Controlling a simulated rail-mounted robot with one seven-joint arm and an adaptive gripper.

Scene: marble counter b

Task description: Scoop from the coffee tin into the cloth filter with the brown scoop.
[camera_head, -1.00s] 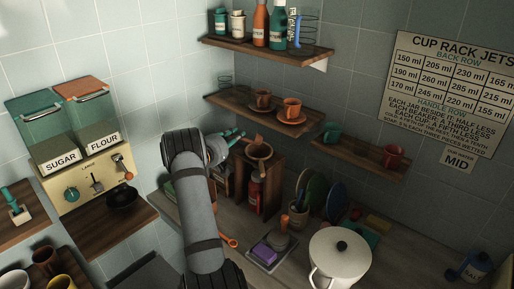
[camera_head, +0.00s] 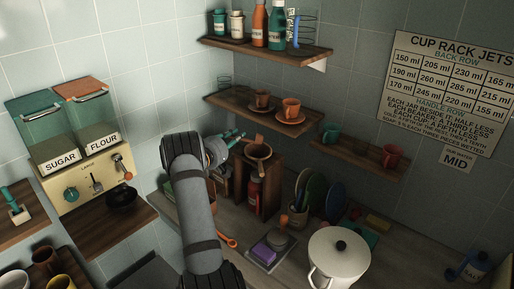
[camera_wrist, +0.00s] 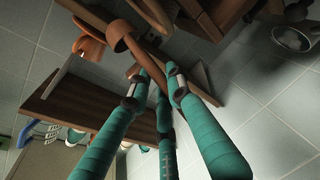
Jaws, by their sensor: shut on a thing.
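My gripper (camera_wrist: 153,84) has teal fingers shut on the handle of the brown scoop (camera_wrist: 120,36), whose round cup sits beyond the fingertips in the wrist view. In the head view the gripper (camera_head: 238,135) is beside the brown scoop (camera_head: 259,138), just above and left of a round brown rim on a wooden stand. That rim appears to be the cloth filter (camera_head: 258,152); its inside is not clear. I cannot tell whether the scoop holds anything or touches the rim. I cannot make out the coffee tin; my arm hides part of the counter.
A wooden shelf (camera_head: 225,104) with orange cups is close above the gripper. A red bottle (camera_head: 255,190) stands before the wooden stand (camera_head: 271,188).

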